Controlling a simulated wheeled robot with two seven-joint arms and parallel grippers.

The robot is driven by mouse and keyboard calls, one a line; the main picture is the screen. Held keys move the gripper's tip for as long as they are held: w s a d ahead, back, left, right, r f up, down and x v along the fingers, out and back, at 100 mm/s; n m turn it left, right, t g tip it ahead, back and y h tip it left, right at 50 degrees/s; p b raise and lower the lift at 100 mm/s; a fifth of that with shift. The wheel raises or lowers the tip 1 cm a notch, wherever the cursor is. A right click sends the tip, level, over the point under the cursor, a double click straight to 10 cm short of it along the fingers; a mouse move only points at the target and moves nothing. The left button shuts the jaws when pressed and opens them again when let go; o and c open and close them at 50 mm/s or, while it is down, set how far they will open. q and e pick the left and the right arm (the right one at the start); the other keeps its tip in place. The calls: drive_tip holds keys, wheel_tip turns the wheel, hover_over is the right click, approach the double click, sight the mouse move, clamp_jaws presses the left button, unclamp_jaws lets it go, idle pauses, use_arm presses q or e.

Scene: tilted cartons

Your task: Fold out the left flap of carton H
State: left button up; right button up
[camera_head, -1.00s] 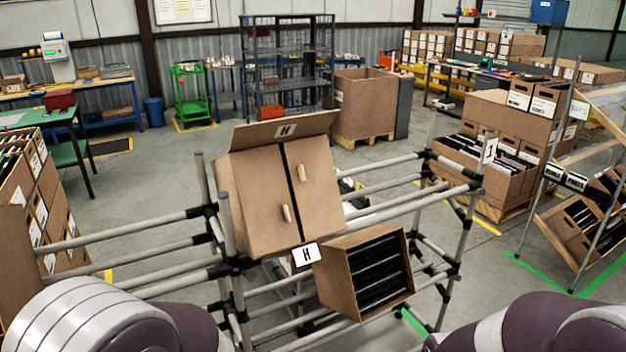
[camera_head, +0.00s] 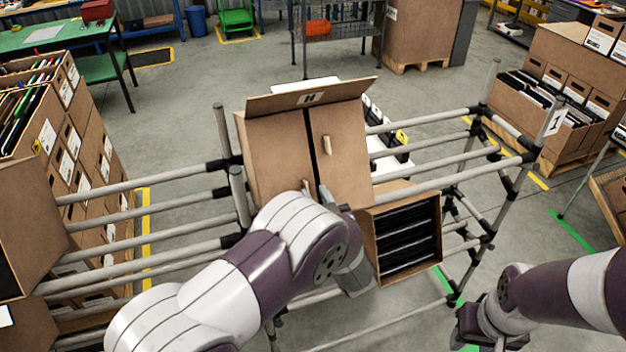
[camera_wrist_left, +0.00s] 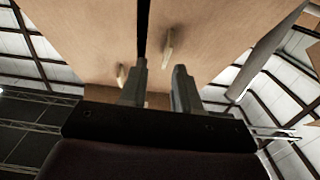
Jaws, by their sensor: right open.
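Carton H (camera_head: 275,160) is a tilted brown carton on a pipe rack, its far flap (camera_head: 350,88) with the H label folded out. The left and right flaps lie shut, with a dark seam between them. The right flap's handle (camera_head: 326,146) is clear; the left flap's handle (camera_wrist_left: 121,75) shows in the left wrist view. My left gripper (camera_wrist_left: 159,75) is open and empty below the flaps, its left finger close to the left handle; touching cannot be told. My arm partly hides this in the head view. My right gripper (camera_head: 470,328) is open at lower right, away from the carton.
Rack pipes (camera_head: 150,182) run on both sides. Stacked cartons (camera_head: 85,140) stand at left.

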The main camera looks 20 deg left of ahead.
sight(307, 186)
use_arm(q)
drive_tip(key=shift+x, duration=1.05)
drive_tip(key=shift+w+a+r+p, duration=0.1)
drive_tip(key=shift+a+r+p, duration=0.1)
drive_tip(key=shift+a+p, duration=0.25)
drive_tip(key=shift+s+a, duration=0.15)
drive_tip(key=shift+s, duration=0.05)
drive_tip(key=shift+w, duration=0.2)
drive_tip(key=shift+w+f, duration=0.1)
drive_tip(key=shift+w, duration=0.1)
drive_tip(key=c, duration=0.4)
clamp_jaws()
drive_tip(key=shift+s, duration=0.15)
use_arm(e)
drive_tip(key=shift+s+a+r, duration=0.25)
drive_tip(key=shift+s+r, duration=0.05)
drive_tip(key=shift+r, duration=0.4)
